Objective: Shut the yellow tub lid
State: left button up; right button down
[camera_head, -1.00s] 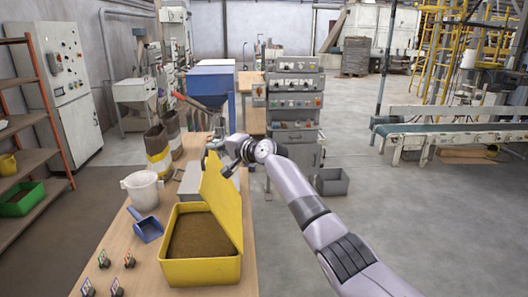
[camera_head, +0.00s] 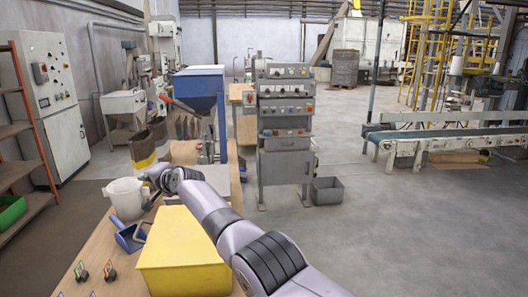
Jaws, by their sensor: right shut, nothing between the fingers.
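The yellow tub (camera_head: 186,281) stands at the near end of the wooden bench. Its yellow lid (camera_head: 182,237) lies flat over the top, and the brown pellets inside are hidden. Any small gap under the lid's edge cannot be made out. My right arm comes in from the lower right and passes over the tub's right rear side. My right gripper (camera_head: 149,197) is shut and empty, beyond the tub's far left corner, near the white jug (camera_head: 125,199). My left gripper is not in view.
A blue scoop (camera_head: 128,238) lies left of the tub. Small tagged items (camera_head: 109,272) stand at the bench's front left. A grey control cabinet (camera_head: 286,140) stands behind.

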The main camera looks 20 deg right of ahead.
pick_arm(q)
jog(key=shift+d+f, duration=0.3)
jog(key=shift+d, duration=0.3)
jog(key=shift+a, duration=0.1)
